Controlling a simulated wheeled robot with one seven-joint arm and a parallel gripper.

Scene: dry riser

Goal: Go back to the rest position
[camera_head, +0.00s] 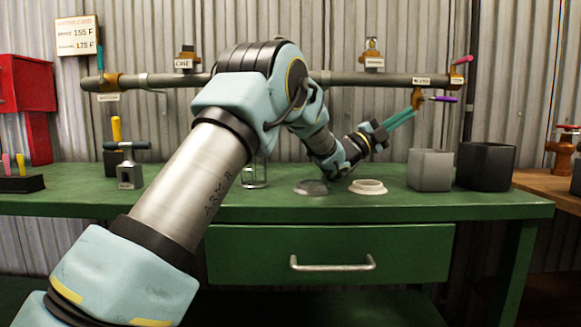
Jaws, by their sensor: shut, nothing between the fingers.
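My gripper (412,114) is at the right of centre, raised above the green bench. Its teal fingers are shut and empty, and they point right and slightly up. The fingertips show just below a brass valve (416,98) with a purple handle (443,99) that hangs under the horizontal pipe (372,79). I cannot tell whether the fingers touch the valve. My arm crosses the middle of the view and hides part of the pipe and the bench.
The green bench (330,205) holds a white ring (368,187), a glass-like dish (311,187), a grey container (429,170) and a black container (486,165). At left stand a small vise-like block (129,175) and a black rack (20,184). A red cabinet (25,84) hangs on the wall.

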